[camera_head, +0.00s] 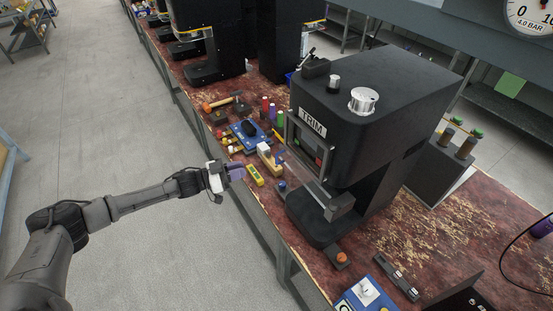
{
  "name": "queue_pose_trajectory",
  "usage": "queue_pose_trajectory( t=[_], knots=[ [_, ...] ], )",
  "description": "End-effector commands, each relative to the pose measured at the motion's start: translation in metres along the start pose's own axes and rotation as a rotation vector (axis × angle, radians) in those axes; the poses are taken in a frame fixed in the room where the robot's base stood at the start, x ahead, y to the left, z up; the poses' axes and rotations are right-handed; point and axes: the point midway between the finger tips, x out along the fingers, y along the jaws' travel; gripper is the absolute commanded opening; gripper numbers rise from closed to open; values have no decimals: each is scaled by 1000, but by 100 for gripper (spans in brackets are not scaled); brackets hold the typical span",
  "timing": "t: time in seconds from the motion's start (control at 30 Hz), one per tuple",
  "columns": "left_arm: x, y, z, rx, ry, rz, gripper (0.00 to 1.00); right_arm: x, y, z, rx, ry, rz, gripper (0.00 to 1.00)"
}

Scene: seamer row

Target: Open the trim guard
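The black machine labelled TRIM (375,115) stands on the worn red bench. On its front-left face, below the label, is a grey-framed panel that looks like the trim guard (290,134). A grey bar (318,191) slants down in front of the machine towards a dark block; I cannot tell whether it belongs to the guard. My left gripper (238,173) reaches in from the left, near the bench edge. It is apart from the guard, and its fingers are too small to show a gap. My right gripper is out of view.
A yellow tool (255,175), a wooden-looking block (269,157), a blue tray (247,134) and a hammer (221,103) lie near the machine. An orange knob (341,259) is at the front. Other black machines (207,40) stand farther back.

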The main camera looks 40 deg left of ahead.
Motion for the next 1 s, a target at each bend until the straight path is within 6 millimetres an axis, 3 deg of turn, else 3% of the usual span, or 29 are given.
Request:
queue_pose_trajectory(
  t=[0.6,1.0],
  knots=[
    [100,0,-2,1,2,-1,20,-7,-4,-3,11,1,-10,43],
    [131,0,0,3,-1,-2,20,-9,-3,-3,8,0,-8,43]
  ],
)
